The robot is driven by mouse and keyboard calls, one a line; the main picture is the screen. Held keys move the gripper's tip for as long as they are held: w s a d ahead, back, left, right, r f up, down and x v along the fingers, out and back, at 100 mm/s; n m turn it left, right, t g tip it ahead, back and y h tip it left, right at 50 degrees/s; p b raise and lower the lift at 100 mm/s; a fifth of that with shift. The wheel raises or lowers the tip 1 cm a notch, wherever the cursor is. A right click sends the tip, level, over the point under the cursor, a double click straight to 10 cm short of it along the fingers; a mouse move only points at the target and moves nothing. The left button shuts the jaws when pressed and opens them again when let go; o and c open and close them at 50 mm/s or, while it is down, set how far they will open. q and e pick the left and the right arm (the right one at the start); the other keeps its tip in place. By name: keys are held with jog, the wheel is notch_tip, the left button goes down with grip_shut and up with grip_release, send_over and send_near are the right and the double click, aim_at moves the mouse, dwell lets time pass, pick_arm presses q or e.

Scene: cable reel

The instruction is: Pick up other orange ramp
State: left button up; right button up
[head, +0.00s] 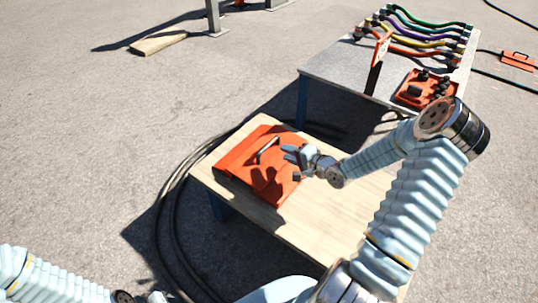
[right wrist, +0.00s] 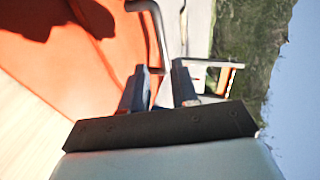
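An orange ramp (head: 237,160) with a grey metal handle (head: 267,149) lies on the wooden table, and its orange face fills the upper left of the right wrist view (right wrist: 50,75). My right gripper (head: 288,152) is over the ramp's right side, close to the handle. In the right wrist view its two fingers (right wrist: 159,82) are apart, and the handle's bent end (right wrist: 160,45) shows at the gap between them; I cannot tell whether they touch it. A smaller orange piece with a handle (head: 518,61) lies on the ground at the far right. My left arm shows at the bottom left; its gripper is not clear.
A grey table (head: 335,68) behind holds coloured cables (head: 425,38) and an orange tray (head: 413,98) with black parts.

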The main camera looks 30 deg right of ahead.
aim_at(270, 145)
jog(key=x, duration=1)
jog(key=shift+w+a, duration=0.1)
jog(key=shift+w, duration=0.25)
jog(key=shift+c, duration=0.4)
grip_shut()
dwell(0.4)
jog(key=shift+r, duration=0.1)
